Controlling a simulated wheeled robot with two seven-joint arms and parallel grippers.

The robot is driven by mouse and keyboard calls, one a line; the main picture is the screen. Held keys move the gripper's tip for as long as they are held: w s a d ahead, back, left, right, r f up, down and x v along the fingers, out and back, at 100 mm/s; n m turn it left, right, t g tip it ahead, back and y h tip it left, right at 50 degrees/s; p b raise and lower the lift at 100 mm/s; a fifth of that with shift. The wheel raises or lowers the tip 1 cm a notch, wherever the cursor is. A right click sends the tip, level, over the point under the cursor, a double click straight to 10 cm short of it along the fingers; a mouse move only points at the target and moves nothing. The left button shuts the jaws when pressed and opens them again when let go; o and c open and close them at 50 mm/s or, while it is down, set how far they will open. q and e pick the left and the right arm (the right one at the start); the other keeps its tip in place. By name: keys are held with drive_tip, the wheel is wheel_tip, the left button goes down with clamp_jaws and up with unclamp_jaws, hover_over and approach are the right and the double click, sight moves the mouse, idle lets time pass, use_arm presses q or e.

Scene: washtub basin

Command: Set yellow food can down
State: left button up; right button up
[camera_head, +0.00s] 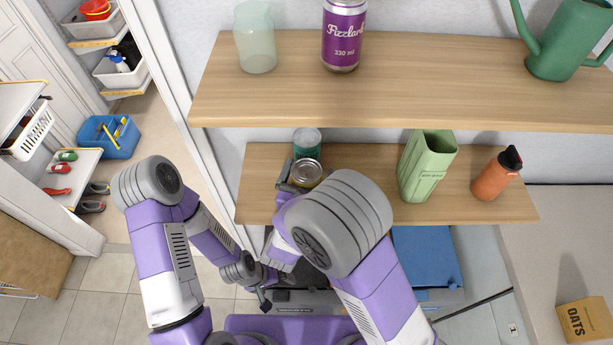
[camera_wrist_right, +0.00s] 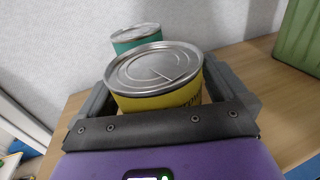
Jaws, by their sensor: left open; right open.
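The yellow food can (camera_head: 305,171) stands upright on the lower wooden shelf (camera_head: 375,195), in front of a green can (camera_head: 307,141). In the right wrist view, the yellow can (camera_wrist_right: 158,92) shows its silver lid and a yellow side, and the green can (camera_wrist_right: 136,38) is just behind it. My right gripper (camera_head: 303,178) is open, with its fingers on either side of the yellow can. The can's base is hidden by the gripper. My left gripper (camera_head: 264,299) is open and empty, low below the shelf.
A light green bin (camera_head: 426,165) and an orange bottle (camera_head: 495,175) stand to the right on the lower shelf. The upper shelf (camera_head: 430,85) holds a glass jar (camera_head: 255,40), a purple can (camera_head: 343,35) and a watering can (camera_head: 568,40). Shelf between yellow can and bin is clear.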

drive_tip(key=shift+r, duration=0.25)
drive_tip(key=b+v, duration=0.1)
drive_tip(key=v, duration=1.1)
